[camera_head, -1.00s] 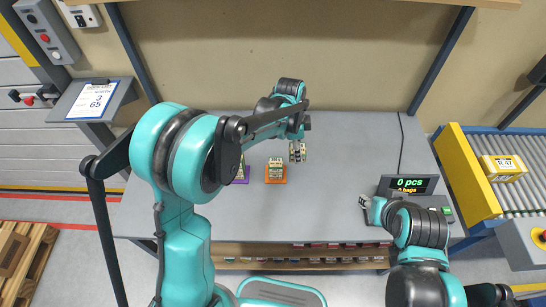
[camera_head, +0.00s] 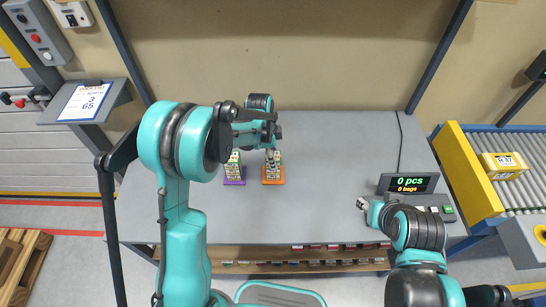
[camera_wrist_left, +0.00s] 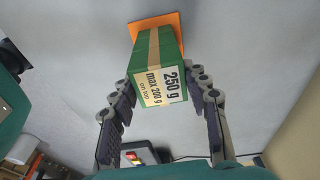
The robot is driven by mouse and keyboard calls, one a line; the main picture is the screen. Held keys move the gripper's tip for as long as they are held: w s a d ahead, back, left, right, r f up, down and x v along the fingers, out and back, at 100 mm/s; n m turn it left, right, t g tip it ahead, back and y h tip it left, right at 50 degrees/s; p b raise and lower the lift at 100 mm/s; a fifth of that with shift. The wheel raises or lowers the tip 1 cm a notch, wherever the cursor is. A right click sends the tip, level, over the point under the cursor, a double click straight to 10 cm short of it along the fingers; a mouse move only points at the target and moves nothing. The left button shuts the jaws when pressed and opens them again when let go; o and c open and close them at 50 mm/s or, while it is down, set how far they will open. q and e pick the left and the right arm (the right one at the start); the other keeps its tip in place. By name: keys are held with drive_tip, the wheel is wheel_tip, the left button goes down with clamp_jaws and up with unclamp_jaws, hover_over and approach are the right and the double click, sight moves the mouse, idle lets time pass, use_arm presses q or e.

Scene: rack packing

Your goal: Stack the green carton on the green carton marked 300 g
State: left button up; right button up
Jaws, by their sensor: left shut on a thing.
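My left gripper (camera_head: 272,150) is over the orange mat (camera_head: 264,181). In the left wrist view its fingers (camera_wrist_left: 163,100) are shut on a green carton (camera_wrist_left: 172,84) with a tan strip, marked 250 g, max 200 g on top. A carton (camera_head: 273,172) stands on the orange mat below the gripper; its marking is too small to read here. Whether the held carton touches it I cannot tell. The orange mat also shows behind the held carton (camera_wrist_left: 166,22). My right gripper (camera_head: 362,203) is empty at the table's right; its opening is unclear.
A similar carton (camera_head: 234,166) stands on a purple mat (camera_head: 235,182), close left of the orange one. A scale display (camera_head: 408,184) reading 0 pcs is at the table's right. The grey table (camera_head: 335,150) is clear between them. A roller conveyor (camera_head: 500,185) lies beyond, right.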

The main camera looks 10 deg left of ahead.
use_arm(q)
drive_tip(key=shift+f, duration=0.2)
drive_tip(key=o, duration=1.4)
drive_tip(key=shift+r, duration=0.1)
drive_tip(key=shift+r, duration=0.1)
